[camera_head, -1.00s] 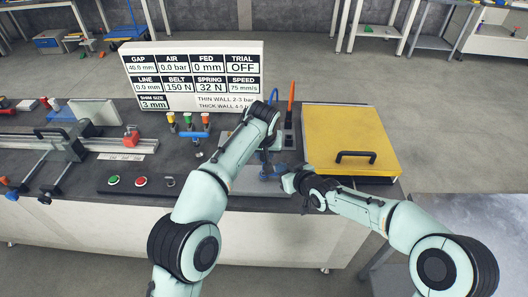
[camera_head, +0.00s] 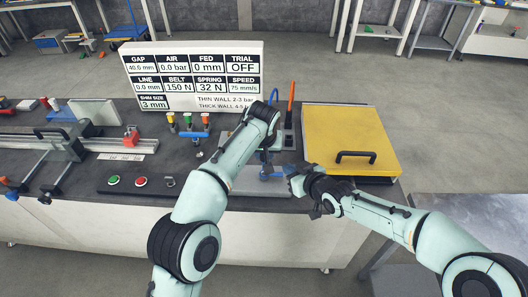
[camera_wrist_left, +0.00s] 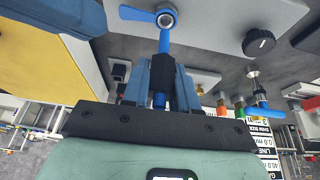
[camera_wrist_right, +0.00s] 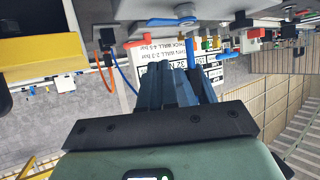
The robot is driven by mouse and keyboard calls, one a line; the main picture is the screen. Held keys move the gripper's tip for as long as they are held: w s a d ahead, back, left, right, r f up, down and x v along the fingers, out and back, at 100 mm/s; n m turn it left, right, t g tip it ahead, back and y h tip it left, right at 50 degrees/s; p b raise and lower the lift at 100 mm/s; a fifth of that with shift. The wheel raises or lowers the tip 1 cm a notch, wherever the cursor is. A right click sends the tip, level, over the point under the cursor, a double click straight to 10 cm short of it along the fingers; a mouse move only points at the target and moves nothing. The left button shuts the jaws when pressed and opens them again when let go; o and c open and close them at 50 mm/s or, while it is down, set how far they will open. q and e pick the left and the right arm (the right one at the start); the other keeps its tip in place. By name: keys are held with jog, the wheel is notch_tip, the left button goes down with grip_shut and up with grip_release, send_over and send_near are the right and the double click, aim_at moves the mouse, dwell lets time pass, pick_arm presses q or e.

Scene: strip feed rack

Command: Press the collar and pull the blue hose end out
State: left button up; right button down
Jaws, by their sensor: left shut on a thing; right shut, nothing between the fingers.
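My left gripper (camera_wrist_left: 163,88) is shut on the blue hose (camera_wrist_left: 165,42), seen in the left wrist view, with a dark block around the hose at its fingertips. The hose runs up to a round silver fitting (camera_wrist_left: 166,18) with a blue side tab; I cannot tell the collar apart from it. In the head view my left gripper (camera_head: 266,155) hangs over the grey plate, and its forearm hides much of the spot. My right gripper (camera_head: 289,172) is just right of the blue fitting (camera_head: 270,172). In the right wrist view its fingers (camera_wrist_right: 174,72) are shut and empty, apart from the blue tab (camera_wrist_right: 165,21).
A yellow lidded box (camera_head: 345,135) with a black handle stands to the right. A white readout board (camera_head: 190,75) stands behind. Coloured valves (camera_head: 188,122), a green button (camera_head: 114,180) and a red button (camera_head: 141,182) are to the left, beyond my left arm.

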jog(key=shift+v, duration=0.9)
